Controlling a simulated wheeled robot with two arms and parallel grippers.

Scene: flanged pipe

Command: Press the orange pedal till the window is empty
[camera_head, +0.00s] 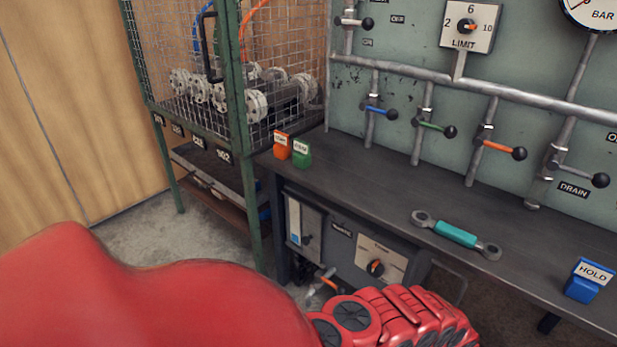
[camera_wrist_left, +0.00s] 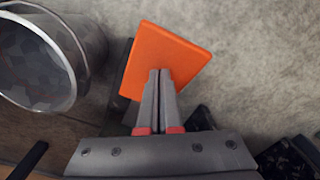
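The orange pedal (camera_wrist_left: 178,55) is a flat, square plate near the floor in the left wrist view. My left gripper (camera_wrist_left: 159,72) is shut and empty, its two fingers side by side with their tips over the pedal's near edge. I cannot tell whether they touch it. In the head view my red left arm fills the lower left, and its gripper is hidden. A pale upright panel (camera_head: 304,228) with a blue patch low down is on the cabinet front and may hold the window; its level is too small to read. My right gripper is in neither view.
A metal bucket (camera_wrist_left: 45,60) stands left of the pedal in the wrist view. The dark bench (camera_head: 370,185) carries orange (camera_head: 282,145) and green (camera_head: 302,152) tags, a teal-handled wrench (camera_head: 455,234) and a blue HOLD block (camera_head: 583,284). A mesh cage (camera_head: 190,60) stands at left.

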